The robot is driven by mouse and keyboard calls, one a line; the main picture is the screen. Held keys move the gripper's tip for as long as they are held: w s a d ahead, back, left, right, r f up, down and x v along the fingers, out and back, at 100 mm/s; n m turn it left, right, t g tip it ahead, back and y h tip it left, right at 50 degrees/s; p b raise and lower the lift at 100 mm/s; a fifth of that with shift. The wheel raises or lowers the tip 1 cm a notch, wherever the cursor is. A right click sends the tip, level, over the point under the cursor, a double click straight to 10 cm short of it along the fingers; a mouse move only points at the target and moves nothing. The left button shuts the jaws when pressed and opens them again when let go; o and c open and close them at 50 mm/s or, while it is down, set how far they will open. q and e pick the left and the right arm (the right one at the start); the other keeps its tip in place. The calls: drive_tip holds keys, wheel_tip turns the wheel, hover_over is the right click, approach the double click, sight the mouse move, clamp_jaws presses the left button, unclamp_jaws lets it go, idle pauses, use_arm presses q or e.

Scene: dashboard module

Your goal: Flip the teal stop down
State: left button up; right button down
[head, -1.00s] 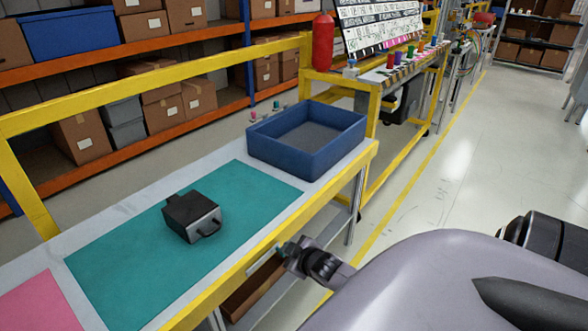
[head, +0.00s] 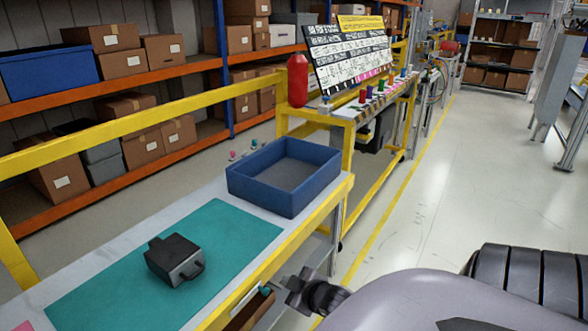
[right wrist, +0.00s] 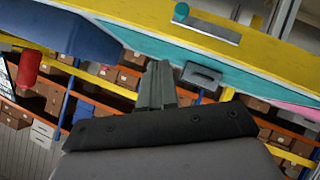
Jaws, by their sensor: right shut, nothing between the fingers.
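A small teal knob (head: 266,291) shows at the front edge of the workbench, beside a light plate. In the right wrist view the teal knob (right wrist: 181,11) sits at one end of a grey bar on the yellow edge. Another small teal knob (head: 254,143) stands at the bench's back edge beside a pink one. I cannot tell which is the stop. My right gripper (head: 287,284) is near the front edge, just right of the front teal knob and apart from it. In the right wrist view its fingers (right wrist: 156,72) are together and empty. My left gripper is out of view.
A black box with a handle (head: 174,261) rests on the teal mat (head: 100,292). A blue bin (head: 283,198) stands at the bench's far end. The yellow front rail (head: 325,210) borders the bench. Open floor (head: 450,190) lies to the right.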

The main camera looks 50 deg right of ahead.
drive_tip(key=shift+v, duration=0.9)
drive_tip(key=shift+d+r, duration=0.1)
drive_tip(key=shift+d, duration=0.05)
